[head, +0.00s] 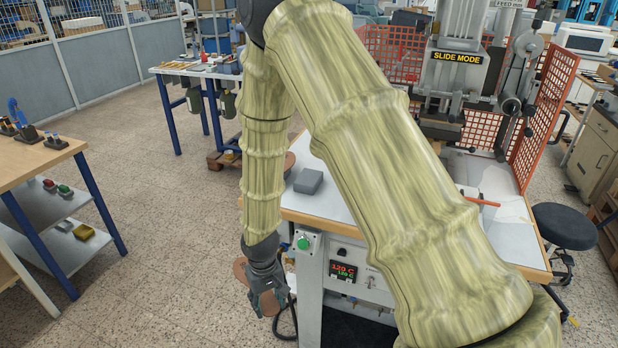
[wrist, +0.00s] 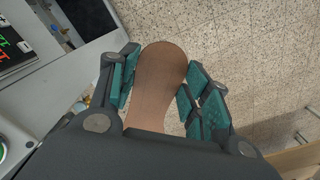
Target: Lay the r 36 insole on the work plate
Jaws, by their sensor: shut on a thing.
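A brown insole (wrist: 158,80) lies between the two teal-padded fingers of my gripper (wrist: 162,86) in the wrist view. The fingers are shut on its sides, and its rounded end sticks out past them. In the head view my gripper (head: 268,296) hangs low beside the front left of the machine table, with part of the brown insole (head: 240,270) showing at its left. Any size marking on the insole cannot be read. The work plate cannot be made out; my arm covers much of the machine table.
The machine table (head: 330,219) carries a grey block (head: 308,181) and a brown piece (head: 289,163) at its left edge. A control panel (head: 343,272) is on its front. A stamping machine (head: 458,70) stands behind my arm.

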